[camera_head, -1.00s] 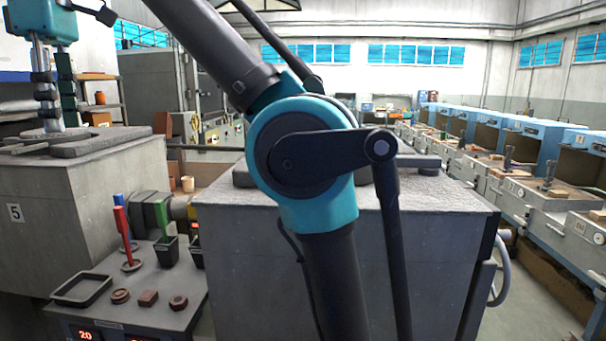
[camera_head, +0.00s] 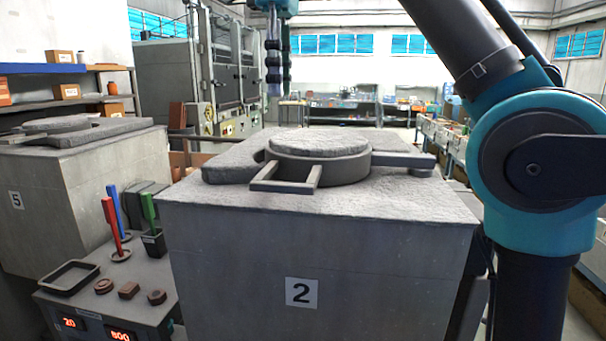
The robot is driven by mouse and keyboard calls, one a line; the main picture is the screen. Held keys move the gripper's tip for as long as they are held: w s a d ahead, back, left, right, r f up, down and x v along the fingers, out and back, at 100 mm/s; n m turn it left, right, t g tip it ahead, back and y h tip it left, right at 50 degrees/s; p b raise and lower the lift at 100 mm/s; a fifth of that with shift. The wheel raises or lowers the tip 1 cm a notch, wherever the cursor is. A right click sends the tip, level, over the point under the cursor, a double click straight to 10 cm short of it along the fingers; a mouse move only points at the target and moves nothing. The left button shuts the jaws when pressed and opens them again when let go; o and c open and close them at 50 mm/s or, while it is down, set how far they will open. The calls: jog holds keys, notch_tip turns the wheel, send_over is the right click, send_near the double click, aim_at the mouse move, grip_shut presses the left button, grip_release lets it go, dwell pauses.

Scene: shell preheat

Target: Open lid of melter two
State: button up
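Melter two (camera_head: 230,260) is the grey block in the centre, with a "2" plate on its front. Its round, rough-topped lid (camera_head: 320,142) lies flat and closed on top. A square frame-like handle (camera_head: 285,186) sticks out at the lid's front left, and a bar (camera_head: 405,159) runs from the lid to the right. My gripper (camera_head: 275,88) hangs with its fingers down above and behind the lid's left part, apart from the lid and holding nothing visible. A narrow gap shows between the fingers, seen nearly edge-on.
Melter five (camera_head: 60,210) stands at left. Before it, a control bench (camera_head: 130,315) holds coloured tools (camera_head: 112,220), a black tray (camera_head: 68,278) and small brown pieces. My arm's elbow fills the right side. Shelves (camera_head: 70,103) and a grey cabinet (camera_head: 165,75) stand behind.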

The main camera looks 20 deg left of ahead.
aim_at(282, 183)
notch_tip(282, 183, down, 17)
jog(key=shift+r, duration=0.1)
dwell(0.6)
grip_shut()
dwell(0.3)
